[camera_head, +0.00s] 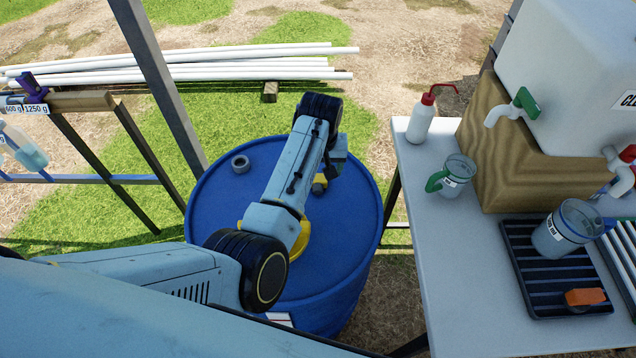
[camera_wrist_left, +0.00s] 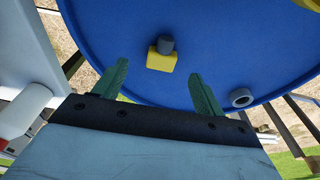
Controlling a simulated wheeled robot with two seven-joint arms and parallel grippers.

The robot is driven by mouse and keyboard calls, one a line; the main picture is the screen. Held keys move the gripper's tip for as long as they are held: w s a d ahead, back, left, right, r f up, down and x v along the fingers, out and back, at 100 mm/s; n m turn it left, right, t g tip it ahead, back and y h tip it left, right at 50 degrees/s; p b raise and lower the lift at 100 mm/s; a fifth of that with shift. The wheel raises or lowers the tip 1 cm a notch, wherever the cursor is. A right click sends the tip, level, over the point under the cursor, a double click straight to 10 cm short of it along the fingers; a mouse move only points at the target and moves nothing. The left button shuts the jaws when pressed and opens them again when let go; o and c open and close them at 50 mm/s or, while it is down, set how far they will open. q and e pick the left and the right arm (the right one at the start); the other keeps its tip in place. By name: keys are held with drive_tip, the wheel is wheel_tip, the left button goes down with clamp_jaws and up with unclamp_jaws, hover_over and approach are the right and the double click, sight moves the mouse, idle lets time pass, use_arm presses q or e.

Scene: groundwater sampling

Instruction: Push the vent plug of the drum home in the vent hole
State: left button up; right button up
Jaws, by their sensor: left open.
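The blue drum (camera_head: 220,205) stands upright left of the table, and its top fills much of the left wrist view (camera_wrist_left: 240,40). A small yellow piece with a dark grey cylinder, apparently the vent plug (camera_head: 319,186), is on the drum top; it also shows in the left wrist view (camera_wrist_left: 160,60). The vent hole is not visible, and I cannot tell how deep the plug sits. My left gripper (camera_head: 334,165) is above the drum beside the plug. Its green fingers (camera_wrist_left: 160,70) are open and empty, with the plug showing between and beyond them. My right gripper is out of view.
A grey ring-shaped fitting (camera_head: 240,164) sits near the drum's rim. The table (camera_head: 450,290) at right holds a wash bottle (camera_head: 420,122), jugs and a black rack (camera_head: 550,295).

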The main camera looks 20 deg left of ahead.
sight(318, 181)
use_arm(q)
drive_tip(key=shift+w+f, duration=0.1)
drive_tip(key=shift+f, duration=0.4)
drive_tip(key=shift+w+a+f, duration=0.1)
drive_tip(key=shift+a+f, duration=0.05)
drive_tip(key=shift+f, duration=0.45)
drive_tip(key=f, duration=0.1)
drive_tip(key=f+b, duration=0.1)
drive_tip(key=f, duration=0.1)
drive_tip(key=shift+w+a+f, duration=0.3)
drive_tip(key=shift+a, duration=0.05)
drive_tip(key=shift+f, duration=0.2)
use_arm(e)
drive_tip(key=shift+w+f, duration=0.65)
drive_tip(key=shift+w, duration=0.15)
use_arm(q)
drive_tip(key=c, duration=1.1)
